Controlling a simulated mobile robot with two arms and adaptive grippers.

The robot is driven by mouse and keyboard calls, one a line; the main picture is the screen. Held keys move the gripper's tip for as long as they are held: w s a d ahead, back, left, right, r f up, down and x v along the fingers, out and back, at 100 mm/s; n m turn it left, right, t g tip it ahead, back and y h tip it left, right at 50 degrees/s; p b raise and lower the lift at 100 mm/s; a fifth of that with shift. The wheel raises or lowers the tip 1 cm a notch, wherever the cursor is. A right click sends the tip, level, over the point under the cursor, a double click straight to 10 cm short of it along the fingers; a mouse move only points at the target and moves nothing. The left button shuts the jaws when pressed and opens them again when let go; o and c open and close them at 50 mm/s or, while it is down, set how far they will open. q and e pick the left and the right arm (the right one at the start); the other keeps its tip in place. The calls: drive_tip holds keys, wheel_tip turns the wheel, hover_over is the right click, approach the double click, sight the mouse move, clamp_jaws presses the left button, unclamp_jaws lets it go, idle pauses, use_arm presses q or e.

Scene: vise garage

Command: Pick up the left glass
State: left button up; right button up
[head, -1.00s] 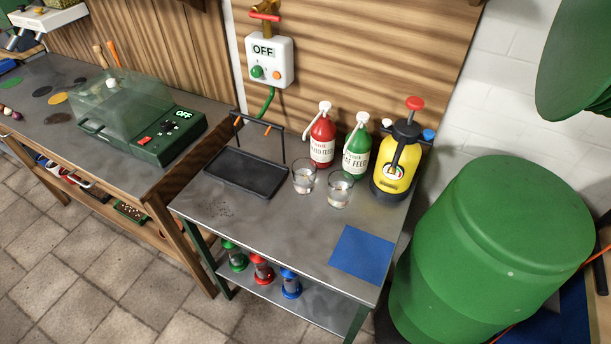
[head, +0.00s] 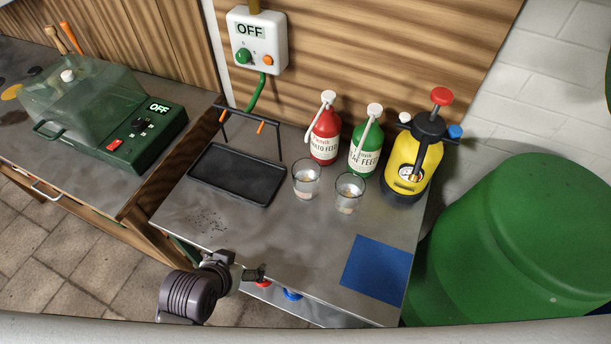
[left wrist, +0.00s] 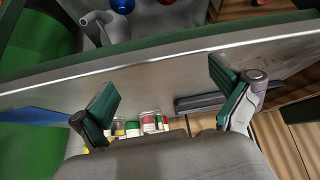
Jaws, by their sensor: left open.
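The left glass (head: 306,180) is clear with a little in its bottom. It stands upright on the metal table (head: 270,235), in front of the red bottle (head: 325,136). A similar right glass (head: 349,192) stands just beside it, in front of the green bottle (head: 366,148). My left gripper (head: 256,273) is at the table's front edge, apart from the glasses and nearer the camera. In the left wrist view it is open (left wrist: 168,104), with nothing between its fingers. The glasses are hard to make out there. My right gripper is not in view.
A black tray (head: 237,178) with a rack lies left of the glasses. A yellow sprayer (head: 412,165) stands behind right. A blue mat (head: 376,268) lies at front right. A green barrel (head: 520,240) stands right of the table. The table front before the glasses is clear.

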sight(301, 183)
use_arm(q)
drive_tip(key=w+d+r+m+t+h, duration=0.1)
drive_tip(key=w+d+r+t+h, duration=0.2)
drive_tip(key=w+d+r+t, duration=0.5)
drive_tip(key=shift+m+g, duration=0.3)
drive_tip(key=shift+g, duration=0.6)
drive_tip(key=x, duration=0.3)
drive_tip(key=d+r+x, duration=0.1)
drive_tip(key=x, duration=0.5)
drive_tip(key=shift+w+d+r, duration=0.1)
drive_tip(key=shift+d+r, duration=0.2)
drive_tip(key=shift+w+d+f+p, duration=0.1)
drive_tip(key=shift+w+d+p, duration=0.1)
drive_tip(key=shift+w+p, duration=0.2)
drive_tip(key=x, duration=0.4)
drive_tip(key=shift+w+d+f, duration=0.1)
drive_tip(key=shift+w+f, duration=0.05)
drive_tip(key=c, duration=1.5)
drive_tip(key=shift+c, duration=0.5)
drive_tip(key=shift+p, duration=0.4)
